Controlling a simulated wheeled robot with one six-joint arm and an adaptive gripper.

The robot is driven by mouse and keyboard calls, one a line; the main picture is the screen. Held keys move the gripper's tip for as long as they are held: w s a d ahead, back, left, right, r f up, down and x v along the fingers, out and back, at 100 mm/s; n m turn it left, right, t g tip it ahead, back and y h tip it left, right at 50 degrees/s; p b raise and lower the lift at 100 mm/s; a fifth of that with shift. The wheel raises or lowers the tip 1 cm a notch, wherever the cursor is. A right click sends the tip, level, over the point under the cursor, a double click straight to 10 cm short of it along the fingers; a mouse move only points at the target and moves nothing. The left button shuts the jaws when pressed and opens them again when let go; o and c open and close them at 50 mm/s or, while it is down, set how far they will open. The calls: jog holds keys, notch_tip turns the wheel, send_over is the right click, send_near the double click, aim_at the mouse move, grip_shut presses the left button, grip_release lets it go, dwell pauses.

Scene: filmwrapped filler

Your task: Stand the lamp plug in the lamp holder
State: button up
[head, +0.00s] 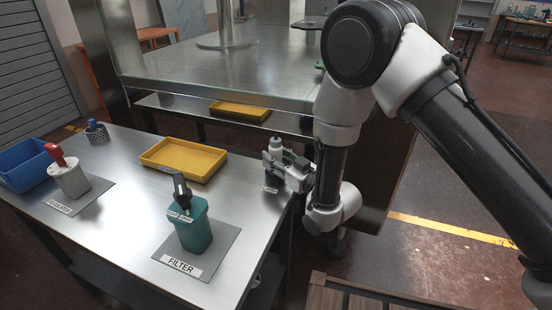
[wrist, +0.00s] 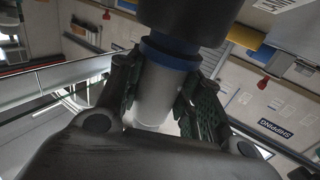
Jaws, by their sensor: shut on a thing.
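My gripper (head: 279,160) is at the right edge of the steel table in the head view, low over the tabletop. In the wrist view its dark green-padded fingers (wrist: 162,98) are closed on both sides of the lamp plug (wrist: 157,92), a pale cylinder with a blue ring and a wide dark end at the top of the picture. The plug's pale top (head: 275,143) shows above the gripper in the head view and looks about upright.
On the steel table (head: 125,225) stand a teal holder (head: 194,232) with a dark filter, a grey block (head: 70,181) with a red handle, a yellow tray (head: 183,160), a blue bin (head: 22,168) and a small dark knurled cylinder (head: 97,133). The table's middle is clear.

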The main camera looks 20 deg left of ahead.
jog(key=shift+f, duration=0.3)
dwell(0.5)
jog(key=o, duration=1.3)
